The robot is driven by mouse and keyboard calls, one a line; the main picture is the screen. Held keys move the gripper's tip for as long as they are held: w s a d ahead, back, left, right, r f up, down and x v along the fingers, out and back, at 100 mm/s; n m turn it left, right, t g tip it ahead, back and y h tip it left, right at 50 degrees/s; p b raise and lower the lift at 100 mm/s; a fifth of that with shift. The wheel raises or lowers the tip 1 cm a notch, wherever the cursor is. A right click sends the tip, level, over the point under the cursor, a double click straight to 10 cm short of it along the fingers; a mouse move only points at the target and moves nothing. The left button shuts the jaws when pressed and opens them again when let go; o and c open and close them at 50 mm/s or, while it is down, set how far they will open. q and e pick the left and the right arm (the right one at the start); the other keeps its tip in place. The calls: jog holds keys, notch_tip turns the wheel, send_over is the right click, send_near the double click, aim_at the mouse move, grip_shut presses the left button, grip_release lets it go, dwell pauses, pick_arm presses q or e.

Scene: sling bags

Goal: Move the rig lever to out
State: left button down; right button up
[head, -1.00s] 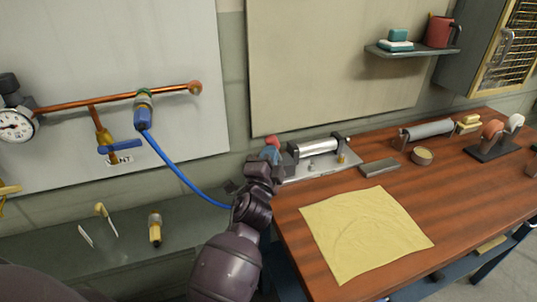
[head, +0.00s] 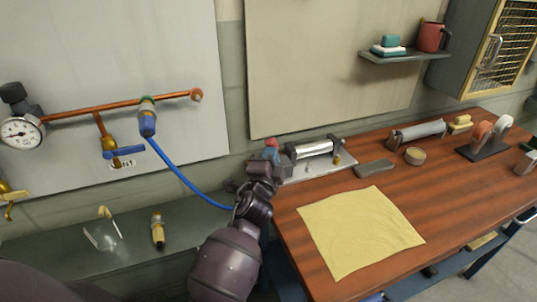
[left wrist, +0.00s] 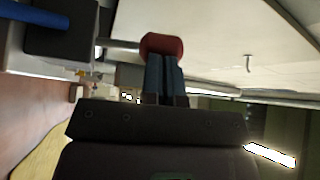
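The rig (head: 313,149) is a silver cylinder on a metal plate at the table's back left corner. Its lever has a red knob (head: 271,142), also seen in the left wrist view (left wrist: 162,45) on a pale rod. My left gripper (head: 270,154) is at the lever, its blue fingers just below the knob. In the left wrist view the fingers (left wrist: 164,75) are close together, with their tips at the knob. They look shut, with the knob beyond the tips rather than between them. The exact contact is hidden. My right gripper is not in view.
A yellow cloth (head: 360,232) lies on the wooden table (head: 450,205). A grey block (head: 374,169) and a round tin (head: 414,156) are right of the rig. A blue hose (head: 185,180) runs from the wall pipe (head: 120,106) down behind my left arm.

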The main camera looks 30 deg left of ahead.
pick_arm(q)
jog(key=w+d+m+g+p, duration=0.1)
jog(key=p, duration=0.2)
jog(key=w+d+r+m+g+p, duration=0.1)
jog(key=m+p, duration=0.1)
jog(key=p, duration=0.2)
jog(key=shift+w+d+r+h, duration=0.1)
jog(key=shift+w+d+h, duration=0.2)
jog(key=shift+w, duration=0.1)
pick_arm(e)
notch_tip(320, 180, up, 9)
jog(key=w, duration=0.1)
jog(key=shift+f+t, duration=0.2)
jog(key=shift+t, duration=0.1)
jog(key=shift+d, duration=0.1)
